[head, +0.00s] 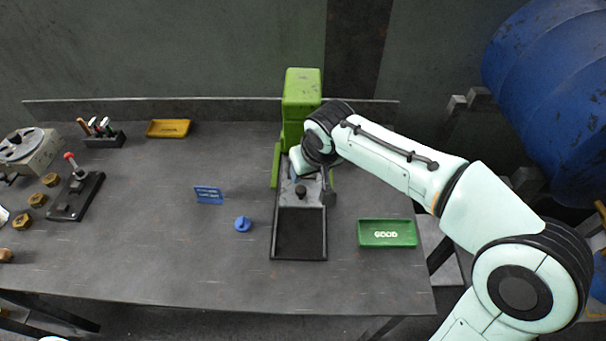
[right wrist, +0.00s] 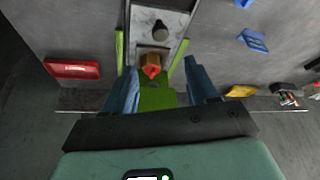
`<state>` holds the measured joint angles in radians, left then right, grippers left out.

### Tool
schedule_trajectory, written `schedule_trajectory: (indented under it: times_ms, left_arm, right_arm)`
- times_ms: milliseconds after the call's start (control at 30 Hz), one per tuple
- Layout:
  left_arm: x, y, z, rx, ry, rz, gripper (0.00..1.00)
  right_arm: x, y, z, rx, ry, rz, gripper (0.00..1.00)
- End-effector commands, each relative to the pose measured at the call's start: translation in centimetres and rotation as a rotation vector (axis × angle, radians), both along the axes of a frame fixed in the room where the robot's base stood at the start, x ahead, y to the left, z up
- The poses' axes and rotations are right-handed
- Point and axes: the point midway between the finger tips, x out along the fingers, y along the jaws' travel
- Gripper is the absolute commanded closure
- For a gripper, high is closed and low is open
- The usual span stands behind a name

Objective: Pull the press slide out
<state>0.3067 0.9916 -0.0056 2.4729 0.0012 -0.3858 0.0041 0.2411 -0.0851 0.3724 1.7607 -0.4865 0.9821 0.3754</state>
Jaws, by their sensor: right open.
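The green press (head: 301,95) stands at the back middle of the table. Its grey metal slide (head: 288,195) carries a black knob (head: 301,191), and a dark empty frame (head: 300,258) extends toward the front. In the right wrist view, the slide (right wrist: 138,22) and knob (right wrist: 160,29) lie beyond my fingers, with a brass piece with a red end (right wrist: 152,65) at the press end. My right gripper (right wrist: 160,82) is open, its blue fingers on either side of the press's green part. In the head view, my wrist mostly hides it. My left gripper is not in view.
A green GOOD tray (head: 387,233) lies right of the frame. A blue knob-like piece (head: 243,224) and blue sign (head: 208,195) lie left. A yellow tray (head: 170,128) is at the back left; a red tray (right wrist: 72,69) shows in the wrist view. The front middle is clear.

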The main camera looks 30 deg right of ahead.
Motion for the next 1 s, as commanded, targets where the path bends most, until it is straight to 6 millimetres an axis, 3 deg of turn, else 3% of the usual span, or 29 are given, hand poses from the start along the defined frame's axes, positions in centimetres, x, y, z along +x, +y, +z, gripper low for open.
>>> schedule_trajectory:
  times_ms: [167, 600, 800, 1000]
  left_arm:
    - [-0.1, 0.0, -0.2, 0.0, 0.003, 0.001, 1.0]
    - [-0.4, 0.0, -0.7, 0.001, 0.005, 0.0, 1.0]
    - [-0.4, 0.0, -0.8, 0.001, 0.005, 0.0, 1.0]
    - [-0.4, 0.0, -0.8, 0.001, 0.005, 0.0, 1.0]
  right_arm:
    - [0.7, -0.1, -2.0, 0.0, 0.006, 0.001, 0.42]
    - [3.9, -0.6, -10.1, 0.002, 0.005, 0.0, 0.42]
    - [4.8, -0.7, -11.9, 0.0, 0.002, 0.001, 0.42]
    - [5.0, -0.8, -12.2, 0.001, 0.0, 0.0, 0.42]
